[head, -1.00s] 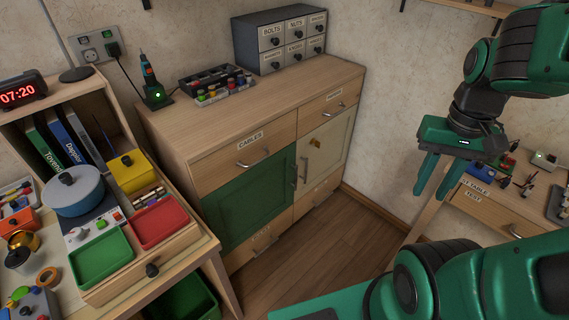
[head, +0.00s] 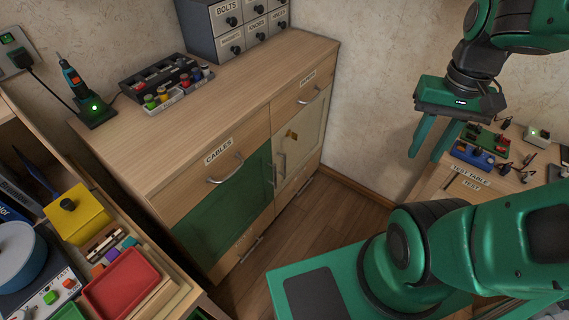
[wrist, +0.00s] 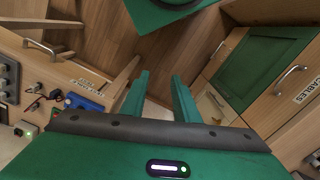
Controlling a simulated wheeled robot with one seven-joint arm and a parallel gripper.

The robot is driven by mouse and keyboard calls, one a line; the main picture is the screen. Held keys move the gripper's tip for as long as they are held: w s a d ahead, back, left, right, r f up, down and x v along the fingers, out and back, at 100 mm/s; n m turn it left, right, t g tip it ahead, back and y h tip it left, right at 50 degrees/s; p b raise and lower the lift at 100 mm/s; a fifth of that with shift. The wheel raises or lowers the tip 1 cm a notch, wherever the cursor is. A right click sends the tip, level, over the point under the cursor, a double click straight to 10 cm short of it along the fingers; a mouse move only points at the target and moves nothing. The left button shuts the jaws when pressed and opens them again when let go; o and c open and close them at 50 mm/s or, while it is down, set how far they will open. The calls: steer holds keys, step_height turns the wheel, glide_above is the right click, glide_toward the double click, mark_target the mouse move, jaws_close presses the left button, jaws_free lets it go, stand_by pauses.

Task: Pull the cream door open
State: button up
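The cream door (head: 301,146) is on the right half of the wooden cabinet in the head view, beside the green door (head: 228,205). It looks shut, with an upright metal handle (head: 282,168) near its left edge and a small orange-brown mark on its panel. My gripper (head: 430,156) hangs to the right of the cabinet, well apart from the cream door. Its two green fingers are spread with nothing between them. In the wrist view the gripper (wrist: 160,84) points down toward the floor, and the green door (wrist: 240,68) shows at the right.
The cabinet top holds a grey drawer unit (head: 235,25), a sorting tray (head: 160,82) and a screwdriver stand (head: 95,108). A test table (head: 470,182) with small parts stands at the right. A workbench with a red tray (head: 122,285) is at the lower left. Floor (head: 310,220) before the cabinet is clear.

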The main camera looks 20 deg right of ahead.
steer(key=w+f+n+t, duration=0.1)
steer(key=w+f+n, duration=0.2)
steer(key=w, duration=0.4)
steer(key=w+f+n, duration=0.2)
steer(key=w, duration=0.5)
steer(key=n+t+y, duration=0.2)
steer(key=n+y, duration=0.1)
steer(key=n, duration=0.8)
glide_above(285, 164)
steer(key=s+d, duration=0.2)
steer(key=d, duration=0.1)
step_height(285, 164, down, 30)
steer(key=x, duration=1)
steer(key=shift+a+f, duration=0.1)
steer(key=shift+f, duration=0.2)
